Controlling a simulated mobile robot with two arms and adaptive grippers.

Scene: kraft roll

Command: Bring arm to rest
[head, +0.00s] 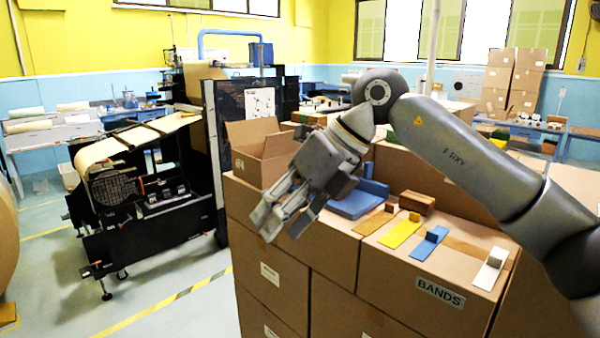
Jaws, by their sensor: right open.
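My right arm comes in from the right edge and bends at the elbow above the boxes. My right gripper (285,222) hangs at the arm's end, pointing down and left, over the front left edge of the stacked cardboard boxes. Its fingers are apart, with nothing seen between them. It looks clear of the box top. My left gripper is not in the picture.
Cardboard boxes (390,290) form a work surface. On top lie a blue item (356,204), yellow (401,233), blue (428,245) and white (491,270) pieces, and a brown block (416,202). An open carton (258,150) stands behind the gripper. A black machine (150,225) stands left; floor between is clear.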

